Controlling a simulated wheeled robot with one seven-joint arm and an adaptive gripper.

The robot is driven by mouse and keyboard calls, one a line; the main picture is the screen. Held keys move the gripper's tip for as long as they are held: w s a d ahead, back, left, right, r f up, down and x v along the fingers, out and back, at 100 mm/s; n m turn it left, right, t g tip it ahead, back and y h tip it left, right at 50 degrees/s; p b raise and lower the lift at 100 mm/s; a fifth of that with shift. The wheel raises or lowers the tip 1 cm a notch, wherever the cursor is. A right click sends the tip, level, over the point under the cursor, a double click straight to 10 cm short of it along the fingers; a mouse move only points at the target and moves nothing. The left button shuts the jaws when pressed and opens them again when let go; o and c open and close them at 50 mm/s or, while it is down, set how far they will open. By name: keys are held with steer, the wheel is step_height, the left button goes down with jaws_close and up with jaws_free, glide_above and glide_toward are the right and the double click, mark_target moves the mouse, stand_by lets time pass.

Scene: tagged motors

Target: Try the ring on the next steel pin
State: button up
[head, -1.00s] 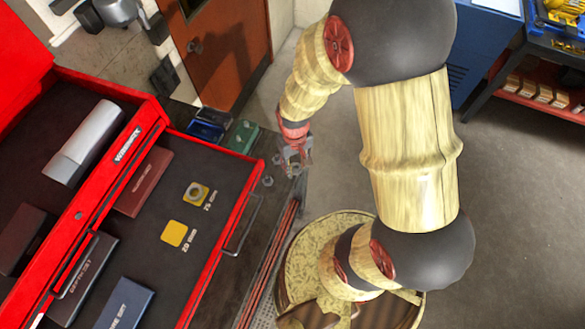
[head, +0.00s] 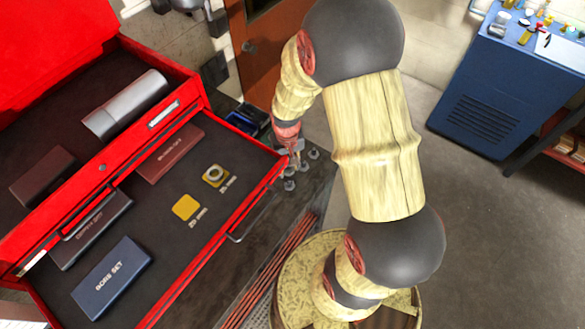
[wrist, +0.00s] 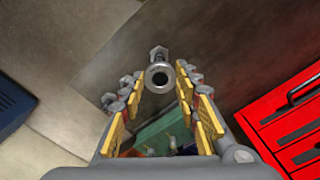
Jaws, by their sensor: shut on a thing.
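My gripper (head: 294,158) hangs low over the dark bench strip beside the red drawer, among several small steel pins (head: 289,185). In the wrist view its yellow-padded fingers (wrist: 160,82) are shut on a small grey steel ring (wrist: 159,76), whose dark hole faces the camera. A hex-shaped steel piece (wrist: 158,53) shows just beyond the ring; I cannot tell whether they touch or whether a pin is inside the hole. Another grey ring (head: 215,174) lies on a yellow square marked 25 mm in the drawer. The yellow 20 mm square (head: 186,206) is bare.
The open red drawer (head: 255,194) borders the bench strip on the left. It holds a blue bore set box (head: 111,277) and dark red box (head: 170,153). A blue tray (head: 246,119) sits behind my gripper. A blue cabinet (head: 485,100) stands right, with open floor before it.

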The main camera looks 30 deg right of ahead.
steer(key=shift+s+d+f, duration=0.1)
steer(key=shift+d+f, duration=0.05)
steer(key=shift+f, duration=0.2)
steer(key=b, duration=0.3)
glide_above(289, 181)
steer(key=shift+s+d+f, duration=0.1)
steer(key=shift+d+f, duration=0.05)
steer(key=shift+f, duration=1.9)
steer(key=shift+f+b, duration=0.2)
steer(key=shift+b, duration=0.15)
steer(key=shift+f, duration=0.3)
steer(key=shift+f+b, duration=0.8)
steer(key=shift+f, duration=0.1)
stand_by(0.3)
steer(key=o, duration=1.2)
